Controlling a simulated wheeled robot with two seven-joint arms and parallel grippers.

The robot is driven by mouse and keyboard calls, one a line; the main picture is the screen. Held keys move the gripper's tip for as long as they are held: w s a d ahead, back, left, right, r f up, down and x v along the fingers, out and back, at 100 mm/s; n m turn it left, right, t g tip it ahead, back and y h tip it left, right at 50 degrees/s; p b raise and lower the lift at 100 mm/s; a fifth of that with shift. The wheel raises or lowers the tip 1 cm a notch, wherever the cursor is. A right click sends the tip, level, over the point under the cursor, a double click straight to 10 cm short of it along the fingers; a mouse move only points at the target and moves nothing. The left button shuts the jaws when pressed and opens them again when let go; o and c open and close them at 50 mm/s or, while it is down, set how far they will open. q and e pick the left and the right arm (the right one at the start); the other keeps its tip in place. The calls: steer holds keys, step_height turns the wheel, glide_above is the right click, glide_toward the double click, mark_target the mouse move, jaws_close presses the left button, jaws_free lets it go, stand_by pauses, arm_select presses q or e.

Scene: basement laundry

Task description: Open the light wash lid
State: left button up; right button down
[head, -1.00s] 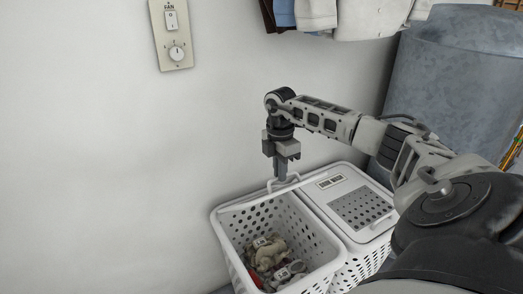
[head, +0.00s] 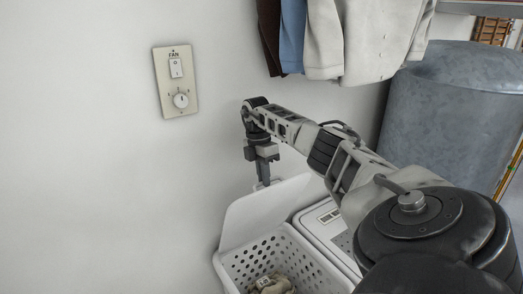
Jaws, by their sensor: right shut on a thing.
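A white perforated hamper (head: 312,270) stands at the lower middle against the wall. Its white lid (head: 258,212) is up, tilted back toward the wall behind the opening. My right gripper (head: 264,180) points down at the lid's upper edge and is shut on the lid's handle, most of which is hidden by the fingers. Crumpled greyish laundry (head: 272,285) lies inside the open hamper. A second lid (head: 337,240) to the right is closed, with a label too small to read. My left gripper is out of view.
A fan switch plate (head: 176,82) is on the wall at left. Clothes (head: 370,40) hang above my right arm. A large grey tank (head: 455,110) stands at right.

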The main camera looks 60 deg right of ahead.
steer(key=shift+w+f, duration=0.1)
steer(key=shift+f, duration=0.3)
steer(key=c, duration=1.5)
jaws_free()
steer(key=shift+w+f, duration=0.1)
steer(key=shift+c, duration=0.2)
steer(key=shift+o, duration=0.3)
steer(key=shift+w+d+f, duration=0.1)
steer(key=shift+w+d, duration=0.1)
step_height(320, 180, up, 12)
steer(key=w, duration=0.2)
steer(key=shift+d, duration=0.35)
